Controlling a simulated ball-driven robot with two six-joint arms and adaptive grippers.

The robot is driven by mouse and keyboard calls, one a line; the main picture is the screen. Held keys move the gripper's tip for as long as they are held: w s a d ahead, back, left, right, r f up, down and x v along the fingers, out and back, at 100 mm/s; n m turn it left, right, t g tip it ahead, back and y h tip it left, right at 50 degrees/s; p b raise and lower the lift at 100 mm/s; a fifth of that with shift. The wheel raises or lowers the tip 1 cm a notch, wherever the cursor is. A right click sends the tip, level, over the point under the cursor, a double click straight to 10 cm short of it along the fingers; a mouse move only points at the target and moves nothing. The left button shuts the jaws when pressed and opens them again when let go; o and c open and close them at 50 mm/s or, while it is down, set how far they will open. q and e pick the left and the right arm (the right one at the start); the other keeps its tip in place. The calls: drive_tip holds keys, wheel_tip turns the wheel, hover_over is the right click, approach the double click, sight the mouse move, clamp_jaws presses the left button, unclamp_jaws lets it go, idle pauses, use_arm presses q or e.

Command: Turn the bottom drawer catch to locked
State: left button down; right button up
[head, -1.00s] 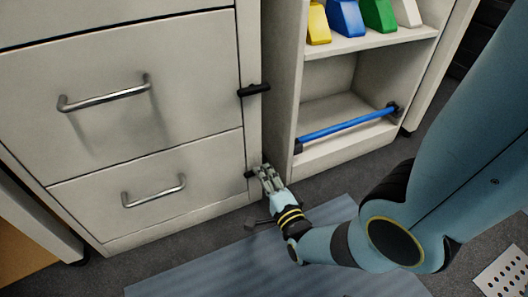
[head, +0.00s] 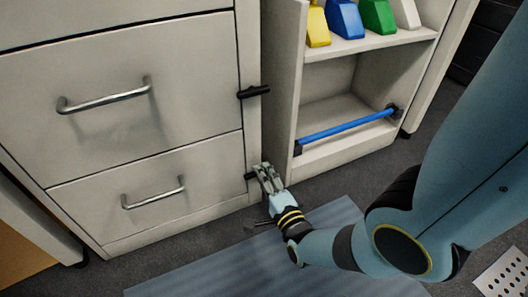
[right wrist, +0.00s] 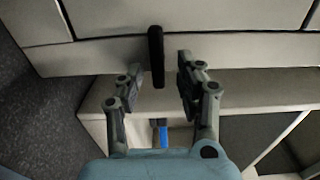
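The bottom drawer (head: 150,190) is closed, with a metal bar handle. In the right wrist view the catch (right wrist: 156,55) is a slim black bar lying across the gap between drawer front and edge strip. My right gripper (right wrist: 159,76) is open, its two fingers on either side of the catch's near end. Gaps show between the catch and both fingers. My left gripper is not in view.
A similar black catch (head: 254,91) sits higher, beside the upper drawer (head: 120,85). To the right stands a shelf unit (head: 345,161) with a blue bar (head: 345,130) and coloured bins (head: 346,20). A blue-grey mat (head: 220,275) lies on the floor.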

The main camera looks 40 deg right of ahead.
wheel_tip(320, 180, up, 10)
drive_tip(key=shift+f, duration=0.15)
idle(0.5)
